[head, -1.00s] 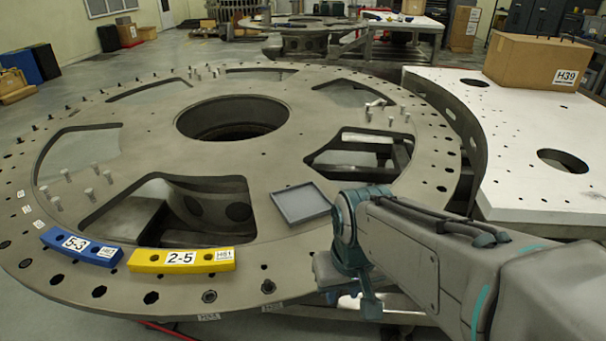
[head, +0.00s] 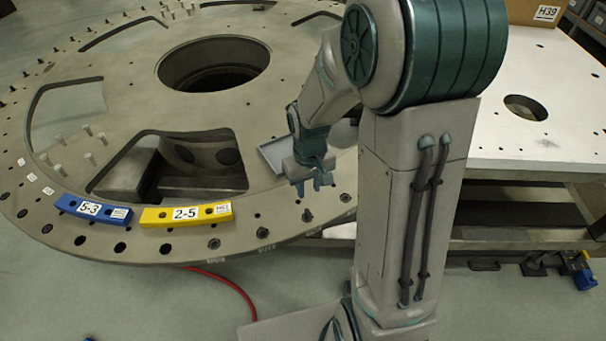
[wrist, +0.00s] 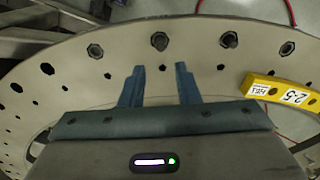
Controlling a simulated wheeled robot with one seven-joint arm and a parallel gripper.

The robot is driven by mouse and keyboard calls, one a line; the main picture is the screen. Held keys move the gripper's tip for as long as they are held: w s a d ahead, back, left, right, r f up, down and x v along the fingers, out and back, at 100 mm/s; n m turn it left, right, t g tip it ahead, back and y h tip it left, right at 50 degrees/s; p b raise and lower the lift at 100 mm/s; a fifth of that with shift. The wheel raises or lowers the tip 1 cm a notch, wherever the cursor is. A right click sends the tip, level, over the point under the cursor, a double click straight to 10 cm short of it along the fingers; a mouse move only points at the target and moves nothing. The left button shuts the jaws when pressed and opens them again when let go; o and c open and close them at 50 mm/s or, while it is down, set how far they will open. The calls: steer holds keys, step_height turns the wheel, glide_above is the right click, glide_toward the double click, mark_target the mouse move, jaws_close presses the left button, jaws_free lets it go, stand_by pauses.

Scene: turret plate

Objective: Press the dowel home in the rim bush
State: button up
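My gripper (head: 311,184) hangs fingers-down above the turret plate's near rim, right of the yellow block. In the wrist view my gripper (wrist: 159,72) has its two fingers apart, with only plate surface showing between them. A row of bushed holes runs along the rim (head: 185,256). In the wrist view one rim bush (wrist: 229,40) looks filled by a dark round piece, perhaps the dowel; how far it stands out is unclear. A neighbouring bush (wrist: 159,41) lies ahead of the fingers and also looks dark inside.
A yellow block (head: 187,215) marked 2-5 and a blue block (head: 92,208) marked 5-3 lie on the rim. A shallow grey tray (head: 270,156) is behind my gripper, partly hidden. Upright pins (head: 88,158) stand further left. A white table (head: 520,145) is at right.

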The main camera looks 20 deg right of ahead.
mark_target(307, 210)
steer(key=shift+w+f, duration=0.25)
steer(key=shift+f, duration=0.4)
steer(key=shift+w+f, duration=0.25)
steer(key=shift+f, duration=0.35)
step_height(307, 210, down, 8)
steer(key=b, duration=0.6)
steer(key=shift+r, duration=0.1)
jaws_close()
